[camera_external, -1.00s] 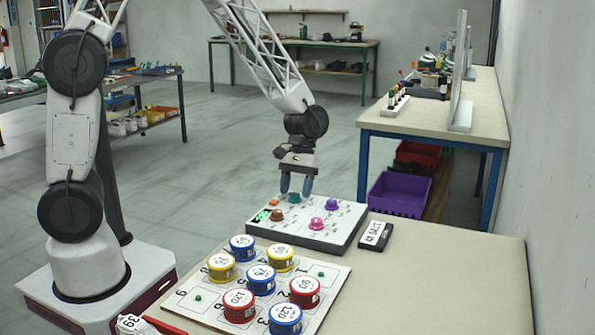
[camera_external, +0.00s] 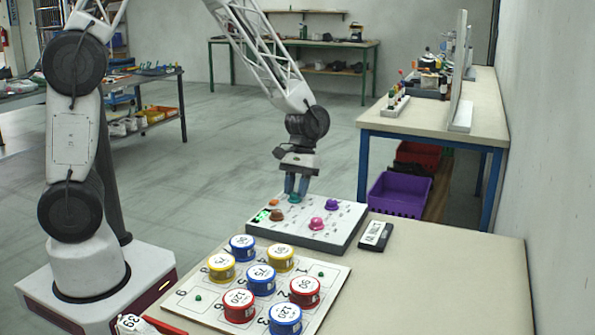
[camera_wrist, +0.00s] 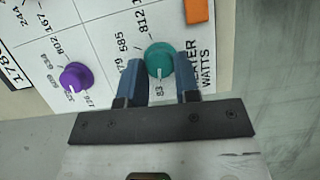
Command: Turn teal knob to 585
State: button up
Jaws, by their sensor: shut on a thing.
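The teal knob (camera_external: 294,198) is on the white panel box (camera_external: 345,241) at the near table's far edge. In the wrist view the teal knob (camera_wrist: 160,58) is round, with a white pointer line toward the bottom of the picture, near a label ending in 83.
Purple (camera_external: 332,204), pink (camera_external: 317,223), brown (camera_external: 277,215) and orange (camera_external: 273,202) controls share the panel, with a green-lit display (camera_external: 262,215). A small dark labelled box (camera_external: 375,236) lies right of it. Several coloured round tins stand on a white board (camera_external: 338,271) in front.

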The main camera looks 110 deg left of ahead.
jog(key=m, duration=0.2)
jog(key=m+g, duration=0.2)
jog(key=m, duration=0.1)
jog(key=shift+w+m+y, duration=0.25)
jog(key=shift+m+y, duration=0.05)
jog(key=m+y, duration=0.1)
jog(key=m, duration=0.1)
jog(key=m+g, duration=0.1)
jog(key=m, duration=0.2)
jog(key=shift+w+d+m+g+y, duration=0.2)
jog(key=shift+m+g+y, duration=0.1)
jog(key=shift+y, duration=0.1)
jog(key=m+y, duration=0.1)
jog(key=m, duration=0.2)
jog(key=m+y, duration=0.1)
jog(key=m, duration=0.2)
jog(key=shift+d+g, duration=0.2)
jog(key=shift+g, duration=0.1)
jog(key=m+y, duration=0.1)
jog(key=m, duration=0.2)
jog(key=m+y, duration=0.1)
jog(key=m, duration=0.2)
jog(key=shift+d, duration=0.2)
jog(key=shift+s, duration=0.1)
jog(key=o, duration=0.9)
jog(key=shift+r, duration=0.1)
